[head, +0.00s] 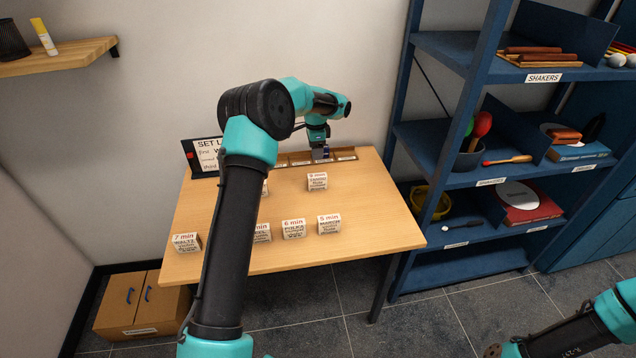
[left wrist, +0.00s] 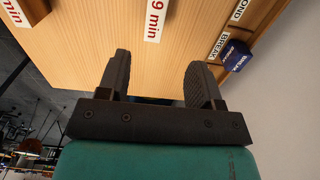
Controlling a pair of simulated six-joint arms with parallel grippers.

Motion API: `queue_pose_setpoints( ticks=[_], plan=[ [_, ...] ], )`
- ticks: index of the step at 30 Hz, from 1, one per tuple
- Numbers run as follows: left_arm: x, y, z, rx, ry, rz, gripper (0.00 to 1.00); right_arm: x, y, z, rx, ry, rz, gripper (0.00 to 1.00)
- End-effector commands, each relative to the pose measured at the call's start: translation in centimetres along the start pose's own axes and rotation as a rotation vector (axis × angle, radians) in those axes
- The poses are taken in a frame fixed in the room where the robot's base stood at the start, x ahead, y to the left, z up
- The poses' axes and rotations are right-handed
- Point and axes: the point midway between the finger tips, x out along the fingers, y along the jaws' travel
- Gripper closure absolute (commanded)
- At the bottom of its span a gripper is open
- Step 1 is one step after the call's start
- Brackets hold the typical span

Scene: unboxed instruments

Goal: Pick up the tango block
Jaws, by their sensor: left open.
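Several white blocks with minute labels stand on the wooden table (head: 372,225). They include a 9 min block (head: 317,182), a 7 min block (head: 187,242), a 6 min block (head: 293,228) and a 5 min block (head: 329,223). I cannot read the word tango on any of them. Two more blocks are partly hidden behind my left arm. My left gripper (head: 319,153) is open and empty near the table's back edge, behind the 9 min block. In the left wrist view its fingers (left wrist: 156,82) are apart, and the 9 min block (left wrist: 155,18) is beyond them.
A labelled wooden rack (head: 345,154) runs along the back edge. A small blue block (left wrist: 236,55) sits by the BREAK label, right of the gripper in the wrist view. A set-list sign (head: 205,153) stands at back left. Blue shelves (head: 450,150) stand right of the table.

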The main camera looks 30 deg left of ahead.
Motion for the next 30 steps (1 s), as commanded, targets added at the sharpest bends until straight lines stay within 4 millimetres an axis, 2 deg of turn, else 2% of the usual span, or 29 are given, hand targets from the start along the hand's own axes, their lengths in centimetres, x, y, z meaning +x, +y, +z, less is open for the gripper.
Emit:
queue_pose_setpoints(
  ticks=[6,16,20,30],
  plan=[
    [3.9,0.1,0.0,0.002,-0.002,0.003,0.4,0.0,0.0,0.0,0.0,0.0,0.0,0.57],
    [9.1,0.1,0.0,0.0,-0.001,0.001,0.4,0.0,0.0,0.0,0.0,0.0,0.0,0.57],
    [10.0,0.1,0.0,0.0,-0.001,0.0,0.4,0.0,0.0,0.0,0.0,0.0,0.0,0.57],
    [10.1,0.1,0.0,0.0,0.0,0.0,0.4,0.0,0.0,0.0,0.0,0.0,0.0,0.57]
  ],
)
